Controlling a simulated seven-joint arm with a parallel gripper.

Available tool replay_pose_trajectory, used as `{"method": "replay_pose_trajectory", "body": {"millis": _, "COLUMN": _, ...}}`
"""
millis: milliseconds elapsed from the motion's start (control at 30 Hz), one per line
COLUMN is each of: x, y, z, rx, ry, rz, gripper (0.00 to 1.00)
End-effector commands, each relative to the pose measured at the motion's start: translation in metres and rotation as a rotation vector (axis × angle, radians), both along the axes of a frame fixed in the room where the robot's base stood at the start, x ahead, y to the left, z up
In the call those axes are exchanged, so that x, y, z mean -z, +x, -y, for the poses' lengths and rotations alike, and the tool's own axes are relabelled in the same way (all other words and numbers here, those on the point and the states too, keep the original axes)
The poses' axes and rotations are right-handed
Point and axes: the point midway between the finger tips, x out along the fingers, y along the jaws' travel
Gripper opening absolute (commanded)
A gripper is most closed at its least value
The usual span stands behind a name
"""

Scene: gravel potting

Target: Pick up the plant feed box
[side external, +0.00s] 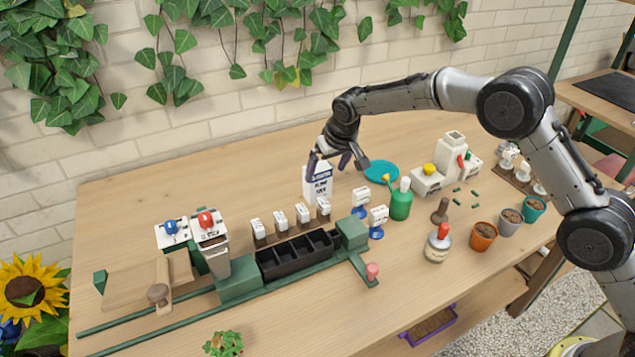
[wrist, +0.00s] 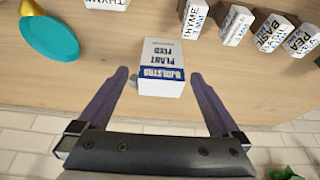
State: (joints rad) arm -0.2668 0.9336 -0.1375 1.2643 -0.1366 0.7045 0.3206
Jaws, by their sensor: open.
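The plant feed box (side external: 318,184) is a white carton with blue print, standing upright on the wooden table near the back wall. In the wrist view the box (wrist: 163,66) lies ahead and between my two fingers, with its label upside down. My gripper (side external: 330,160) is open, with one finger on each side of the box's top in the side view. In the wrist view the gripper (wrist: 157,85) shows clear gaps between both fingers and the box. I cannot tell exactly how far down the fingers reach.
White seed markers (side external: 302,213) and a black tray (side external: 296,256) are in front-left. Blue-based labels (side external: 361,199) are close by. The brick wall (side external: 220,120) is behind.

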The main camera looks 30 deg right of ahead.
Motion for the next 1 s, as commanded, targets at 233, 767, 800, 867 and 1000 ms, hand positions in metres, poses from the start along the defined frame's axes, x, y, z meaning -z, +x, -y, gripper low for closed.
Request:
{"method": "replay_pose_trajectory", "body": {"millis": 233, "x": 0.019, "y": 0.009, "z": 0.0, "rx": 0.0, "ry": 0.0, "rz": 0.002, "gripper": 1.0}}
{"method": "replay_pose_trajectory", "body": {"millis": 767, "x": 0.067, "y": 0.027, "z": -0.005, "rx": -0.001, "ry": 0.002, "rz": 0.004, "gripper": 1.0}}
{"method": "replay_pose_trajectory", "body": {"millis": 800, "x": 0.067, "y": 0.027, "z": -0.005, "rx": -0.001, "ry": 0.002, "rz": 0.004, "gripper": 1.0}}
{"method": "replay_pose_trajectory", "body": {"millis": 867, "x": 0.067, "y": 0.027, "z": -0.005, "rx": -0.001, "ry": 0.002, "rz": 0.004, "gripper": 1.0}}
{"method": "replay_pose_trajectory", "body": {"millis": 1000, "x": 0.067, "y": 0.027, "z": -0.005, "rx": -0.001, "ry": 0.002, "rz": 0.003, "gripper": 0.93}}
